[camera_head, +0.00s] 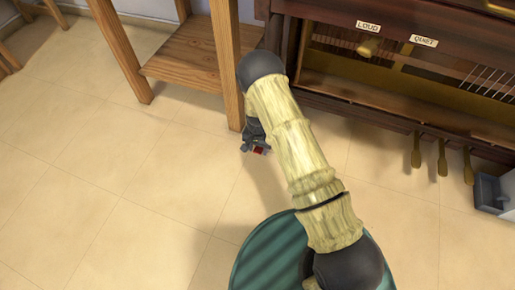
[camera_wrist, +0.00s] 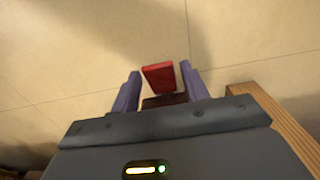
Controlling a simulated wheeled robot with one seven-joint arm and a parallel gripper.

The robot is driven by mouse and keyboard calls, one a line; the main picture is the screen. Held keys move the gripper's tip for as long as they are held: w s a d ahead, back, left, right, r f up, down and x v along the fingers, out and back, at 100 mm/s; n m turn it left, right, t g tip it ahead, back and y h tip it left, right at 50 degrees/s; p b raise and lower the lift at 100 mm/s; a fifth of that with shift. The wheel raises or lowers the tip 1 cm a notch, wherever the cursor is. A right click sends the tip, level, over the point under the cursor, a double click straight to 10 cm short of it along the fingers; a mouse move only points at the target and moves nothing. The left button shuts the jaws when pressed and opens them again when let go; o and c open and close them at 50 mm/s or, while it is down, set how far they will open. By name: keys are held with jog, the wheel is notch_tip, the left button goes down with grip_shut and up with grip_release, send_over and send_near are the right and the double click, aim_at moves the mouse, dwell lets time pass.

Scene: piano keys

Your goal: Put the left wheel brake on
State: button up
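The wheel brake is a small red lever (camera_wrist: 159,76) on a dark mount in the wrist view. It lies between the two fingers of my gripper (camera_wrist: 160,70), with a gap visible on each side. My gripper is open and points down low near the floor. The wheel itself is hidden behind my arm and gripper. I cannot tell whether a finger touches the lever.
The piano (camera_head: 400,90) stands at the right with LOUD and QUIET labels and several brass pedals (camera_head: 442,158). A wooden table (camera_head: 195,55) with a low shelf stands close left of my gripper. A grey box (camera_head: 487,192) sits far right. Tiled floor at left is clear.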

jog(key=c, duration=0.7)
jog(key=shift+a, duration=0.1)
jog(key=shift+s+t+p, duration=0.2)
jog(key=shift+t+p, duration=0.2)
jog(key=shift+p, duration=0.25)
jog(key=shift+s+a+f+t+h+p, duration=0.15)
jog(key=shift+f+t+h+p, duration=0.1)
jog(key=shift+t+p, duration=0.3)
jog(key=shift+s+d+f+t+h+p, duration=0.15)
jog(key=shift+f+t+h+p, duration=0.1)
jog(key=shift+t+p, duration=0.3)
jog(key=shift+s+a+f+t+h+p, duration=0.2)
jog(key=shift+f+t+h+p, duration=0.25)
jog(key=shift+t+p, duration=0.3)
jog(key=shift+f+t+h, duration=0.25)
jog(key=shift+f+t, duration=0.25)
jog(key=shift+t, duration=0.55)
jog(key=shift+w, duration=0.1)
